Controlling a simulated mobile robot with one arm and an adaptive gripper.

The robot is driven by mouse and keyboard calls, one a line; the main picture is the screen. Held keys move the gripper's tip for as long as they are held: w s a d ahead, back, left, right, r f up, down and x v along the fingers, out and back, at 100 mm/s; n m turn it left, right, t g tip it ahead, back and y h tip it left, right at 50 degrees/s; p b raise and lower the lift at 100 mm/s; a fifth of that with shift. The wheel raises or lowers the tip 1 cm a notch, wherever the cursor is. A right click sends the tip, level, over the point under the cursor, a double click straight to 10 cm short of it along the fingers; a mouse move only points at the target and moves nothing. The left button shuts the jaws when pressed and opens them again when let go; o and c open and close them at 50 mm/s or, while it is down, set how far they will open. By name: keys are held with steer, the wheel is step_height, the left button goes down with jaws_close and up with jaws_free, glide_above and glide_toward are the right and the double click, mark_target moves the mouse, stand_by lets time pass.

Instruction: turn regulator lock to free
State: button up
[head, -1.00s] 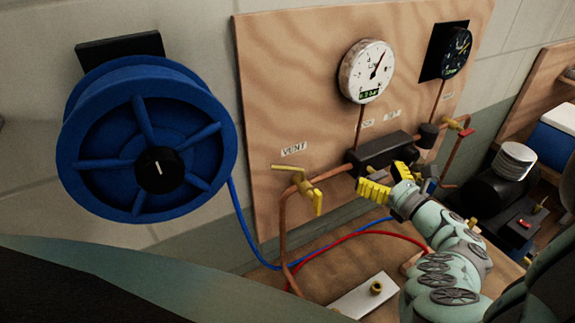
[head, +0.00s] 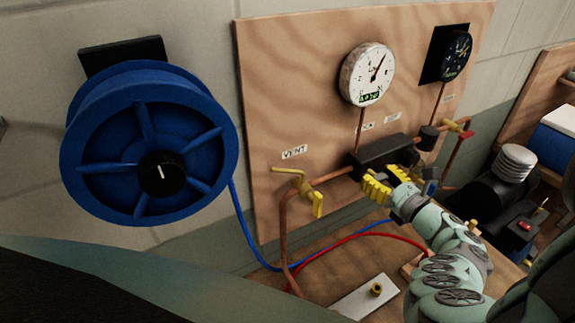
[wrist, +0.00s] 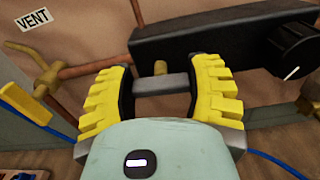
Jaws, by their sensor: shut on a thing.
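The regulator is a black block (head: 383,150) on the copper pipe of the wooden board; it also shows in the wrist view (wrist: 200,40). A grey bar (wrist: 160,84), which looks like the lock lever, sits below it with a brass pin (wrist: 160,67) behind it. My gripper (head: 386,180) is at the block's lower front. In the wrist view my gripper (wrist: 160,90) has its yellow-padded fingers at the two ends of the grey bar, shut on it. A black knob with a white line (wrist: 292,64) is to the right. No lock markings are readable.
A yellow vent valve (head: 305,190) stands left of my gripper, under the VENT label (head: 294,152). A white gauge (head: 367,75) and a black gauge (head: 456,55) are above. A blue hose reel (head: 150,150) is at the left. Red and blue hoses run below.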

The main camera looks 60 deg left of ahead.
steer(key=shift+r+m+p, duration=0.15)
steer(key=shift+m+p, duration=0.5)
steer(key=shift+m, duration=1.55)
steer(key=shift+w+m+p, duration=0.1)
steer(key=shift+m+p, duration=0.2)
steer(key=shift+m, duration=0.1)
steer(key=shift+f+m, duration=0.2)
steer(key=shift+m, duration=1)
steer(key=shift+f+m+b, duration=0.1)
steer(key=shift+m+b, duration=0.2)
steer(key=shift+m, duration=0.4)
steer(key=m+b, duration=0.1)
steer(key=m, duration=0.2)
steer(key=shift+m, duration=0.3)
steer(key=shift+m+b, duration=0.3)
steer(key=shift+m, duration=2)
